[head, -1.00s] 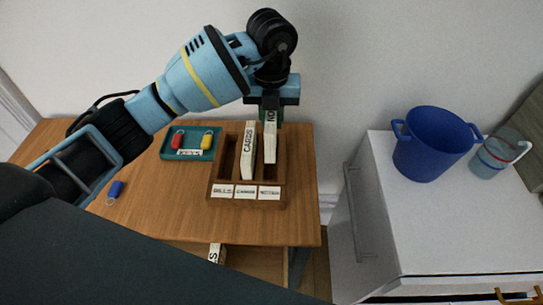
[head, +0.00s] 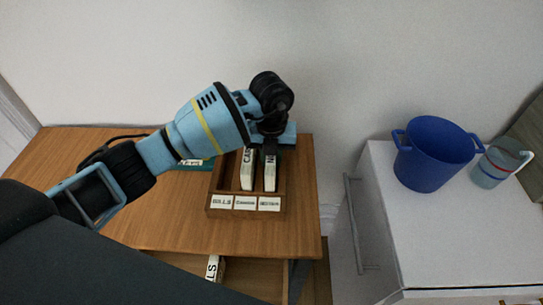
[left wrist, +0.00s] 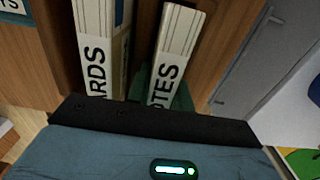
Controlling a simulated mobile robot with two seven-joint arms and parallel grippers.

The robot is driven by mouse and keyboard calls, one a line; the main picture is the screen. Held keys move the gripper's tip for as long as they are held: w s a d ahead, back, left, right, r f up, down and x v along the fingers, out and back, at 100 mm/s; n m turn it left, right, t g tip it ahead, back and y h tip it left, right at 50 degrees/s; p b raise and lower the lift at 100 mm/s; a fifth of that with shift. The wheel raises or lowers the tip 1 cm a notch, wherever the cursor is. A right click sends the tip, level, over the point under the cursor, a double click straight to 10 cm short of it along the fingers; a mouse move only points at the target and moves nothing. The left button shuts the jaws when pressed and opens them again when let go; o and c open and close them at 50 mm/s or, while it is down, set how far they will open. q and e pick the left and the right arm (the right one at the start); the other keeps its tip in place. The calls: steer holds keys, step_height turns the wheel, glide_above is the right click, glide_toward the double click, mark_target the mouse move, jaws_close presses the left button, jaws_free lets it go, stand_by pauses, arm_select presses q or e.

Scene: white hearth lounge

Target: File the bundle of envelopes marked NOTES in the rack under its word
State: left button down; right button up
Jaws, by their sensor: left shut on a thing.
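The wooden rack (head: 214,186) stands on the desk with three slots, labelled BILLS (head: 222,202), CARDS (head: 246,202) and, at the right, NOTES (head: 269,203). My left gripper (head: 270,150) is over the right slot, shut on the white NOTES bundle (head: 270,175). That bundle is upright and low in the right slot, its base hidden. In the left wrist view the NOTES bundle (left wrist: 178,45) shows "OTES", with greenish fingers beside it. The CARDS bundle (head: 247,172) stands in the middle slot; it also shows in the left wrist view (left wrist: 95,40). My right gripper is not in view.
A teal tray (head: 208,163) is mostly hidden behind my left arm. A bundle ending in "LS" (head: 213,267) lies in an open space below the desk top. A white cabinet at right holds a blue bucket (head: 432,155) and a jug (head: 497,165).

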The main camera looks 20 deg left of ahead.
arm_select(q)
steer(key=c, duration=1.3)
jaws_free()
steer(key=shift+f, duration=0.1)
steer(key=shift+o, duration=0.2)
step_height(320, 180, up, 12)
steer(key=shift+r+p, duration=0.2)
steer(key=shift+p, duration=0.1)
